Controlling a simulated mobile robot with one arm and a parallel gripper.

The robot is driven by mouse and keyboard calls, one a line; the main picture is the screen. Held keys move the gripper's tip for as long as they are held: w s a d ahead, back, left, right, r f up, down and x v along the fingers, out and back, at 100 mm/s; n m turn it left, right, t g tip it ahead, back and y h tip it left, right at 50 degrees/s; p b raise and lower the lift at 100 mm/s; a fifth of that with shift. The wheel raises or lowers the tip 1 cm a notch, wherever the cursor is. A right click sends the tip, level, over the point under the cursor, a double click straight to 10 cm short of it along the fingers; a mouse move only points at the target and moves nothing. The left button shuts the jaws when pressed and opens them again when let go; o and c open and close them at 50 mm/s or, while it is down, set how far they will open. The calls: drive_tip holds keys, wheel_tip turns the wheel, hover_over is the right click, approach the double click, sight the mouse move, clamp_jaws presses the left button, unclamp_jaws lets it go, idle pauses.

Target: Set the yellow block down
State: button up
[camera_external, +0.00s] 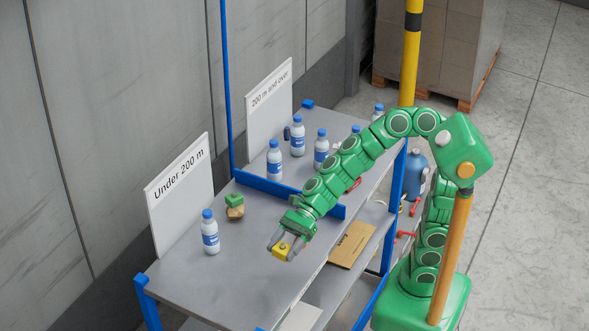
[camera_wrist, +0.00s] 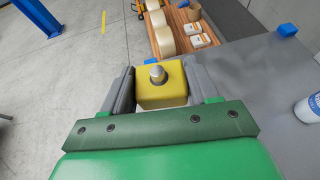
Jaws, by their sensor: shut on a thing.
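The yellow block (camera_external: 283,250) is between the fingers of my gripper (camera_external: 286,247), above the front part of the grey table (camera_external: 215,285). In the wrist view the yellow block (camera_wrist: 162,88) has a round grey knob on its top face. Both grey fingers of my gripper (camera_wrist: 163,92) are closed on its sides. I cannot tell exactly how high the block is above the table.
A green block (camera_external: 234,199) rests on a tan block (camera_external: 235,212) near the "Under 200 m" sign (camera_external: 181,195). A blue-capped bottle (camera_external: 210,232) stands left of them. A blue divider (camera_external: 270,187) separates several bottles at the back. The table's front left is clear.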

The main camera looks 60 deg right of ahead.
drive_tip(key=s+d+f+n+g, duration=0.1)
drive_tip(key=s+f+g, duration=0.1)
drive_tip(key=s+f, duration=0.2)
drive_tip(key=shift+f+n, duration=0.3)
idle(0.7)
hover_over(254, 305)
drive_tip(key=f, duration=0.9)
drive_tip(key=shift+s+d, duration=0.15)
drive_tip(key=shift+d, duration=0.1)
drive_tip(key=shift+w+a+f, duration=0.2)
drive_tip(key=shift+a+f, duration=0.05)
drive_tip(key=shift+f, duration=1.65)
drive_tip(key=shift+f, duration=0.1)
